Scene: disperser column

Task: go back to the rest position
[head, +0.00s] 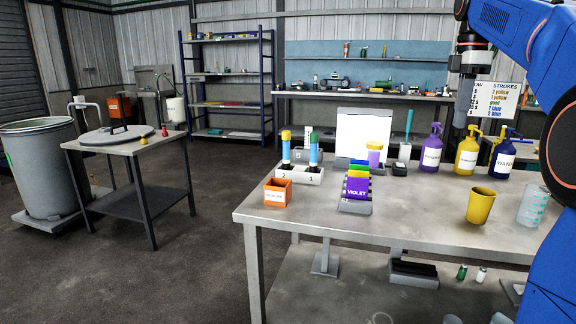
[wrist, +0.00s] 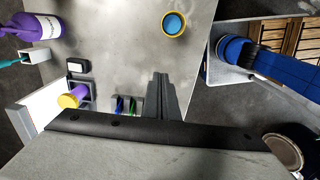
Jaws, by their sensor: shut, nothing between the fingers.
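My gripper (head: 463,112) hangs over the rear right part of the workbench (head: 415,205), pointing down. In the wrist view its fingers (wrist: 163,92) are together with nothing between them. A yellow cup (head: 481,206) stands on the bench in front of the gripper. The wrist view shows the yellow cup (wrist: 174,24) from above with blue inside it. My gripper is apart from the cup and from the pump bottles behind it.
Purple (head: 431,150), yellow (head: 467,152) and blue (head: 502,155) pump bottles stand near the gripper. A clear beaker (head: 532,204) is at the right. A violet-labelled card stand (head: 357,190) and an orange box (head: 278,192) are at left. The bench's middle front is clear.

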